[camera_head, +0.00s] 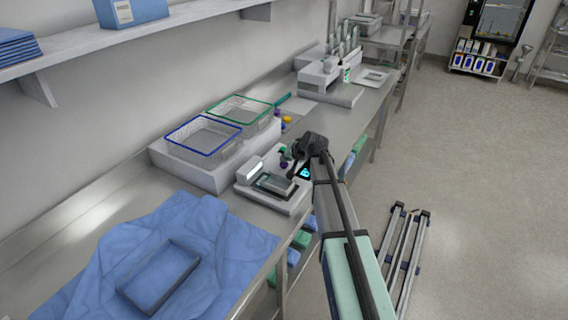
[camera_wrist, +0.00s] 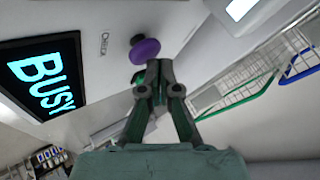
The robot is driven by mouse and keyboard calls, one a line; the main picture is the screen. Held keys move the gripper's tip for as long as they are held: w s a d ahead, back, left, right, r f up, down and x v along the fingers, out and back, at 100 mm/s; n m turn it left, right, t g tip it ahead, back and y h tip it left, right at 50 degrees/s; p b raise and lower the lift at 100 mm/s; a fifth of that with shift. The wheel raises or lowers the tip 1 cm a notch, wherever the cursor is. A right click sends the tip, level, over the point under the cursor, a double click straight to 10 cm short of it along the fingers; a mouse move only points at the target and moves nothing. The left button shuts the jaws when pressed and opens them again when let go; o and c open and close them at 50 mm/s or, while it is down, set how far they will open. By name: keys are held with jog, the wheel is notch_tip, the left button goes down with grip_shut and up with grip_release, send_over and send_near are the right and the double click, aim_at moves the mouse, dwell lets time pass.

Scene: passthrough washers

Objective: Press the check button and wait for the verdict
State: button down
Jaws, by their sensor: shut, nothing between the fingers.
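A white check device (camera_head: 244,189) stands on the steel bench. Its dark display (camera_wrist: 43,75) shows BUSY in cyan letters in the wrist view. The display is a small cyan patch (camera_head: 305,172) in the head view. A small label (camera_wrist: 103,43) that appears to read CHECK is printed beside the display. A purple round-topped piece (camera_wrist: 146,50) is just beyond my fingertips. A small dark greenish part (camera_wrist: 137,77) shows beside the fingers, mostly hidden. My gripper (camera_wrist: 160,64) is shut and empty, low over the device. I cannot tell whether its tips touch anything.
A blue-rimmed basket (camera_head: 203,135) and a green-rimmed basket (camera_head: 240,112) stand on a white block behind the device. A blue cloth (camera_head: 217,232) with a blue-grey tray (camera_head: 158,275) lies at the near left. Other bench equipment (camera_head: 330,85) stands farther along. A wall shelf (camera_head: 180,20) runs above.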

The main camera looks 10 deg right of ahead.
aim_at(286, 164)
jog(key=shift+r, duration=0.5)
jog(key=shift+r, duration=0.1)
jog(key=shift+r+p, duration=1.2)
jog(key=shift+r, duration=1.25)
jog(key=shift+d, duration=0.1)
